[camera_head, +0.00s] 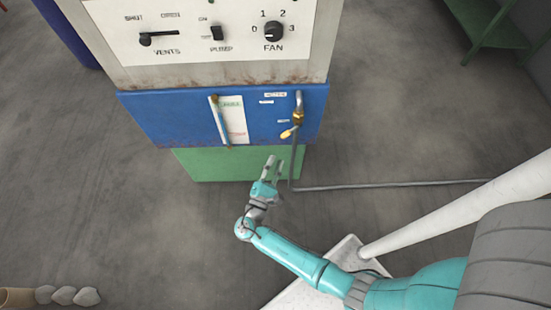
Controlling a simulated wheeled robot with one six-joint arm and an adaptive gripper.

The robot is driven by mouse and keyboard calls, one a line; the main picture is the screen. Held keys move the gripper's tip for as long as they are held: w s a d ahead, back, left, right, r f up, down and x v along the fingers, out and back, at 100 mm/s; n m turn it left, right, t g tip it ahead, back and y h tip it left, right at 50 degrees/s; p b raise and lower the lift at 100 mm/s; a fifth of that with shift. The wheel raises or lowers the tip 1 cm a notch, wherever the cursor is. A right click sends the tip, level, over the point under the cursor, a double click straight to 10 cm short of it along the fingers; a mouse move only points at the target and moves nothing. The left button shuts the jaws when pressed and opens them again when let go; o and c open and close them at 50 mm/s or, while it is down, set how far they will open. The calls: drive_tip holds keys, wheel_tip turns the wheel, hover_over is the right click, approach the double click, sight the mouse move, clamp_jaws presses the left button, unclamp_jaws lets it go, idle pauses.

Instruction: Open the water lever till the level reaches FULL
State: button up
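The water lever (288,133) is a small yellow handle below a brass valve on a pipe, at the right of the blue panel. It points down and to the left. The level gauge (220,122) is a slim, slightly slanted tube with brass ends, left of the lever. A white scale plate (235,118) with green and red markings stands beside it; its words and the water level are too small to read. My gripper (273,162) appears below and slightly left of the lever, apart from it. Its two grey fingers are spread, with nothing seen between them.
A white control panel (190,45) with vents, pump and fan controls is above the blue panel. A thin grey pipe (400,185) runs from the valve down and right along the floor. A green table (490,25) stands at upper right. The floor at left is mostly clear.

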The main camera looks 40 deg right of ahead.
sight(291, 131)
drive_tip(key=r+m+g, duration=0.1)
drive_tip(key=m, duration=0.2)
drive_tip(key=w+a+r+m+g, duration=0.1)
drive_tip(key=r+m, duration=0.1)
drive_tip(key=m, duration=0.1)
drive_tip(key=r+m+y, duration=0.1)
drive_tip(key=r+m, duration=0.1)
drive_tip(key=shift+w+a+m+g, duration=0.2)
drive_tip(key=shift+w+m+g, duration=0.15)
drive_tip(key=shift+m+g, duration=0.05)
clamp_jaws()
drive_tip(key=w+a+r+m+g+y, duration=0.1)
drive_tip(key=a+r+m+y, duration=0.35)
drive_tip(key=m, duration=0.45)
drive_tip(key=s+d+x, duration=0.1)
drive_tip(key=s+x, duration=0.2)
drive_tip(key=x, duration=1)
drive_tip(key=shift+d+f+h, duration=0.3)
drive_tip(key=shift+d+h, duration=0.05)
drive_tip(key=shift+h, duration=0.1)
drive_tip(key=shift+w, duration=0.15)
